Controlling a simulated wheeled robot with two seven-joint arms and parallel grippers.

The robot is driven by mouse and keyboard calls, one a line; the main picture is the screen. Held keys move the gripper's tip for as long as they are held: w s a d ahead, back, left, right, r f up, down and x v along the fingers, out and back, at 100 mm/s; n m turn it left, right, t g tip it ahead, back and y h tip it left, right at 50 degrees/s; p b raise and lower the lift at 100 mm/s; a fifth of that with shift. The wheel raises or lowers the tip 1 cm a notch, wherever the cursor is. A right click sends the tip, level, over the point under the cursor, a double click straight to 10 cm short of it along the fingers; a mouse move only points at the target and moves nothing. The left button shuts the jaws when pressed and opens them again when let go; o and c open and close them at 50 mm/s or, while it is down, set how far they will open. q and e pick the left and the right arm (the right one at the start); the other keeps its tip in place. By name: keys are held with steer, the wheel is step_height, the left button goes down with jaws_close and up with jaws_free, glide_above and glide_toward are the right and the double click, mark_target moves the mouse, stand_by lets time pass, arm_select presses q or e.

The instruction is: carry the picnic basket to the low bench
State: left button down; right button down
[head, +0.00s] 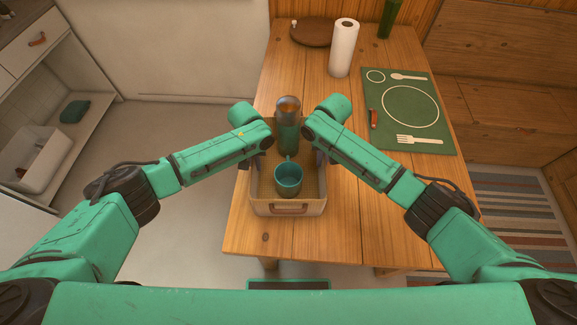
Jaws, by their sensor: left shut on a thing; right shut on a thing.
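The picnic basket (262,209) is an open, pale box with a brown handle on its near side. It is at the near left part of the wooden table (345,220); I cannot tell whether it rests on the top or hangs just above it. A teal mug (288,180) and a taller green and brown bottle-like thing (288,125) stand inside it. My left gripper (257,160) is shut on the basket's left side, and my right gripper (322,158) is shut on its right side. My arms hide most of both fingertips.
A wooden bench (495,105) is at far right.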

arm_select(q)
steer(key=shift+w+r, duration=0.15)
arm_select(e)
steer(key=shift+w+r, duration=0.15)
steer(key=shift+r, duration=0.05)
